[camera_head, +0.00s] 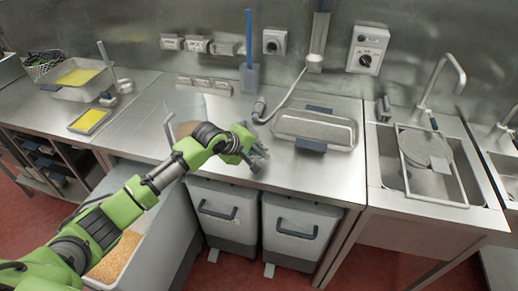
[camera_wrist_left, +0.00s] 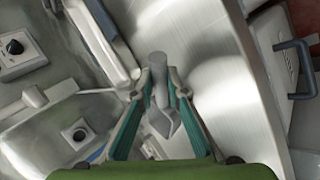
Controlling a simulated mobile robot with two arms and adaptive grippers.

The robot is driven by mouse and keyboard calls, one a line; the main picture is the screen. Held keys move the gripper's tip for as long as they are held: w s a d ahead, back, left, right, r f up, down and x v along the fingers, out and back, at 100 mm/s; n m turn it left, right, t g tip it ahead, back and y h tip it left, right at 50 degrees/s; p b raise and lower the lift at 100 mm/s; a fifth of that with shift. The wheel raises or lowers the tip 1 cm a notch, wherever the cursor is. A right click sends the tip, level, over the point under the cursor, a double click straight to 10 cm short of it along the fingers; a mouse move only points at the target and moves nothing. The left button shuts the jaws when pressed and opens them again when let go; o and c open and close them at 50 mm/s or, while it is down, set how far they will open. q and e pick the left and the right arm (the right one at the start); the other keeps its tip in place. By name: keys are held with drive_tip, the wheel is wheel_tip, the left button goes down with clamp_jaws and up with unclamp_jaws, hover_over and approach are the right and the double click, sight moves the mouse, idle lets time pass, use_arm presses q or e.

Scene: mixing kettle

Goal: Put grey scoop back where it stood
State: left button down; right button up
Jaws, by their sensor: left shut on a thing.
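My left gripper (camera_head: 256,158) is above the front part of the steel counter, near its front edge. In the left wrist view the left gripper (camera_wrist_left: 160,82) has its two teal fingers closed on the grey scoop (camera_wrist_left: 158,68). The scoop's handle end sticks out past the fingertips, and its wider part (camera_wrist_left: 164,124) lies between the fingers. In the head view I cannot clearly tell the scoop from the gripper. Whether the scoop touches the counter cannot be told. My right gripper is not in view.
A lidded steel tray (camera_head: 315,128) lies right of the gripper. A blue-handled tool (camera_head: 249,40) stands in a blue holder (camera_head: 250,80) at the wall. Grey bins (camera_head: 225,212) stand below the counter; an open bin holds orange grains (camera_head: 115,257). A sink (camera_head: 385,165) is at right.

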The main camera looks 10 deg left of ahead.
use_arm(q)
drive_tip(key=shift+f, duration=0.3)
idle(0.5)
drive_tip(key=c, duration=1.9)
unclamp_jaws()
drive_tip(key=o, duration=0.5)
drive_tip(key=shift+c, duration=0.2)
drive_tip(key=shift+p, duration=0.3)
drive_tip(key=p+v, duration=0.3)
drive_tip(key=p, duration=0.1)
drive_tip(key=shift+s+a+r+p, duration=0.1)
drive_tip(key=shift+a+r+p, duration=0.05)
drive_tip(key=shift+r+p, duration=0.15)
drive_tip(key=p+v, duration=0.4)
drive_tip(key=p, duration=0.1)
drive_tip(key=shift+s+a+p, duration=0.1)
drive_tip(key=shift+s+p, duration=0.15)
drive_tip(key=shift+p, duration=0.05)
